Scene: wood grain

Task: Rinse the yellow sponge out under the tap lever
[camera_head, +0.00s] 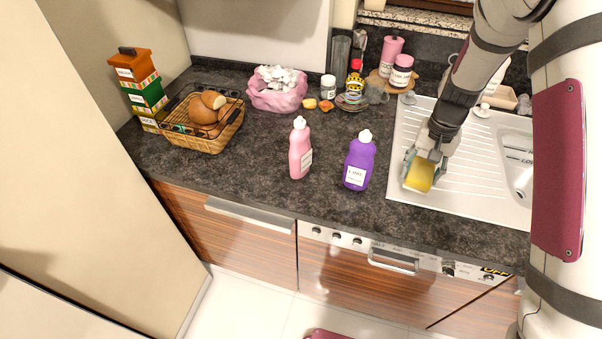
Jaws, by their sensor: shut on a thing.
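The yellow sponge (419,174) is at the left front part of the white sink's ribbed drainboard (464,187). My gripper (425,163) points down from above and is shut on the sponge. I cannot tell whether the sponge touches the drainboard or hangs just above it. The sink basin (520,179) shows only in part at the right, cut off by my own arm and body. The tap lever cannot be made out; that side is largely hidden.
A purple bottle (358,163) and a pink bottle (301,150) stand on the dark counter left of the sink. A wire basket with bread (203,138), a pink bag (276,97) and several jars stand further back. Counter between the bottles and basket is clear.

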